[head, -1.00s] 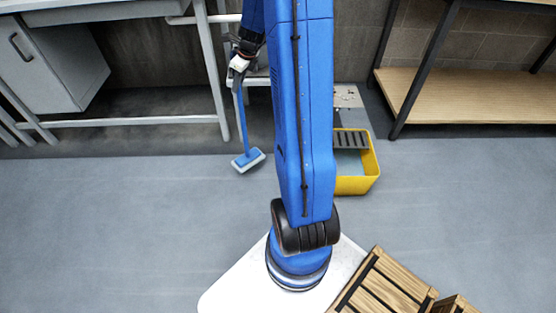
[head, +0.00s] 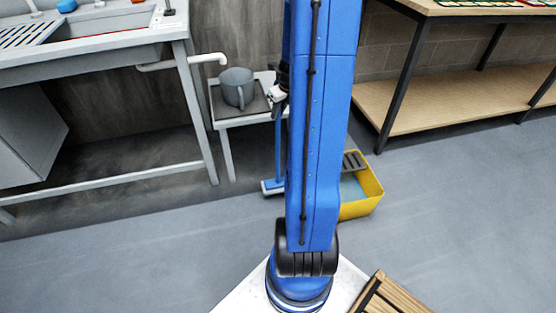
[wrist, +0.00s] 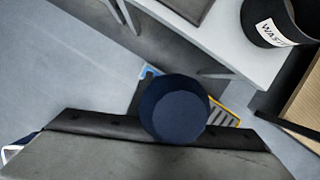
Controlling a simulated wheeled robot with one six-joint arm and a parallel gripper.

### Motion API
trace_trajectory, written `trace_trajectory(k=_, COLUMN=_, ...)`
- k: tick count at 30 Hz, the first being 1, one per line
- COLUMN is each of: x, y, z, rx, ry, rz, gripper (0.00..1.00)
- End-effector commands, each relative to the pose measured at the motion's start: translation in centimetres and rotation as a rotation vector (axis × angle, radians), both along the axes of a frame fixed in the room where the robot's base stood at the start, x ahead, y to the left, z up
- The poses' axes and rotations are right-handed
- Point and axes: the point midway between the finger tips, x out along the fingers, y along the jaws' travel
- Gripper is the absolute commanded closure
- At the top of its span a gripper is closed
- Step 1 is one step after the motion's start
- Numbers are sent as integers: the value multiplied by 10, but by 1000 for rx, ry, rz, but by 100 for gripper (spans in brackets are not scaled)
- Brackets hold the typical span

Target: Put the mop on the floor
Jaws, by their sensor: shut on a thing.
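The mop has a blue handle (head: 278,145) and a flat blue and white head (head: 272,187). It hangs nearly upright from my gripper (head: 278,93), which is shut on the handle near its top, left of my arm. In the wrist view the dark blue handle end (wrist: 174,108) faces the camera, and a bit of the mop head (wrist: 150,72) shows beyond it. The mop head is low beside the yellow bucket; I cannot tell whether it touches the grey floor (head: 150,250). My arm hides part of the head's right side.
A yellow bucket (head: 365,203) with a dark grate stands right of the arm, partly hidden. A sink bench (head: 100,50) is left. A wooden crate (head: 385,295) is near my base. Open floor lies left.

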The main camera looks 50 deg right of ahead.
Motion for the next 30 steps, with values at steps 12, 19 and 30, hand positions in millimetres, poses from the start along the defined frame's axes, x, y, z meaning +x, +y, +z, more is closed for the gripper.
trace_trajectory(k=12, x=1, y=0, z=-49, rx=1, ry=1, rz=1, gripper=100)
trace_trajectory(k=19, x=0, y=1, z=-76, rx=2, ry=2, rz=2, gripper=100)
trace_trajectory(k=30, x=1, y=0, z=-81, rx=-1, ry=0, rz=2, gripper=100)
